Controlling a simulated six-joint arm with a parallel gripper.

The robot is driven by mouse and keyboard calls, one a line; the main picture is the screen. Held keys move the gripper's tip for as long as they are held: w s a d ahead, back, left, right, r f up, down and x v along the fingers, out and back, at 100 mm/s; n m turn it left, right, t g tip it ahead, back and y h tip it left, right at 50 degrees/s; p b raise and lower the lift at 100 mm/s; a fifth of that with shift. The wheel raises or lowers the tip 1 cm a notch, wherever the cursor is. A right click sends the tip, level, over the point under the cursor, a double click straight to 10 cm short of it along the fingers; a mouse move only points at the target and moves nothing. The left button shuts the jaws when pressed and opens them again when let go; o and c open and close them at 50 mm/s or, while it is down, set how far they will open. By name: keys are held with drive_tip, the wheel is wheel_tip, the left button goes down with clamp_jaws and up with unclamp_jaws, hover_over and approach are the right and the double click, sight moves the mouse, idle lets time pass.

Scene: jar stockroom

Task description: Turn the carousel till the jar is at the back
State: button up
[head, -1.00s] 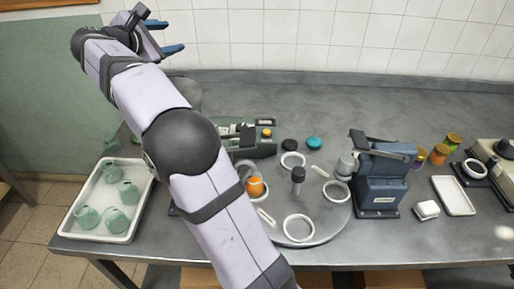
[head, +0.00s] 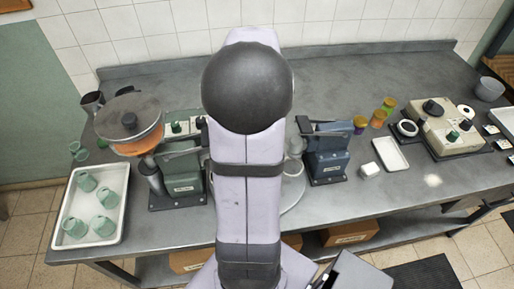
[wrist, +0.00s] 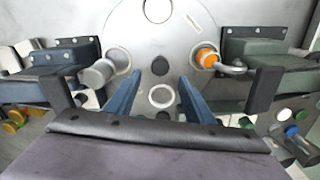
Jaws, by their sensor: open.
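The round grey carousel (wrist: 182,25) fills the upper middle of the wrist view. It has a dark centre knob (wrist: 160,65) and white rings, one (wrist: 161,96) lying between my fingers in the picture. The orange jar (wrist: 207,56) sits at the carousel's right side in the wrist view, beside a curved metal arm of the green machine. My gripper (wrist: 158,82) is open and empty, its blue fingers apart over the carousel. In the head view my arm hides the jar, the gripper and most of the carousel; only its right rim (head: 294,198) shows.
The green machine (head: 180,178) and the blue machine (head: 327,152) flank the carousel. A tray of green cups (head: 68,196) stands at the left. A white tray (head: 391,153) and small jars (head: 378,118) are at the right. The back of the counter is fairly clear.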

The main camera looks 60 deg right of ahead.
drive_tip(key=shift+f+p, duration=0.9)
drive_tip(key=shift+f, duration=2.8)
clamp_jaws()
